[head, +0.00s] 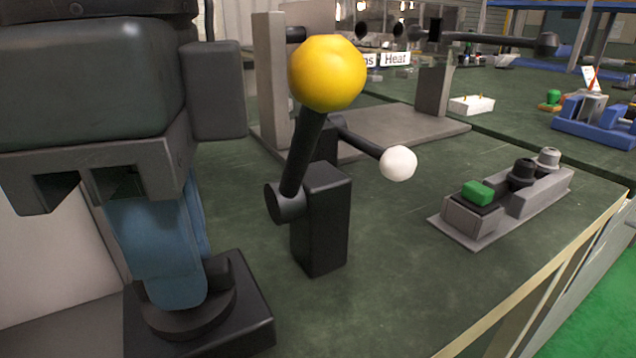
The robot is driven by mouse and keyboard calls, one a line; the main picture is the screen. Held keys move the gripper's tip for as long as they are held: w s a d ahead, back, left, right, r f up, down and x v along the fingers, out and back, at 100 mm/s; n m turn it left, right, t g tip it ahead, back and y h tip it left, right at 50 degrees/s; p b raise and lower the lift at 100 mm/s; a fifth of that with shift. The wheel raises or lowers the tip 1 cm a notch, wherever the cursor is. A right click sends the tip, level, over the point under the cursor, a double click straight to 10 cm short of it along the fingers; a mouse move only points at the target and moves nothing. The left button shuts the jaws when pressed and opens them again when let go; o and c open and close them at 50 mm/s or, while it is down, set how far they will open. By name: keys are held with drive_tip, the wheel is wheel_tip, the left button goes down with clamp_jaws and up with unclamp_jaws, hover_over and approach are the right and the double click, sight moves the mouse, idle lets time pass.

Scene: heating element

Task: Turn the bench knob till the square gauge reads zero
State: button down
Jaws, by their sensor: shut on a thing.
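My gripper (190,278) comes down at the left of the head view, with a dark grey body and blue fingers. Its fingers are shut on the black bench knob (219,272), one finger in front and the other mostly hidden behind it. The knob sits on a round disc over a low black box (255,329) on the dark green bench. The fingers hide much of the knob, and I cannot tell its angle. No square gauge face can be made out in this view, so its reading does not show.
Just right stands a black post (325,220) with levers ending in a yellow ball (327,73) and a white ball (398,163). A grey control strip (540,197) with a green button lies further right. Bare bench lies between them.

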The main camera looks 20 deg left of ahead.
drive_tip(key=c, duration=1.1)
unclamp_jaws()
drive_tip(key=shift+r, duration=0.1)
wheel_tip(320, 180, up, 8)
drive_tip(key=shift+f+p, duration=0.2)
drive_tip(key=shift+p, duration=0.8)
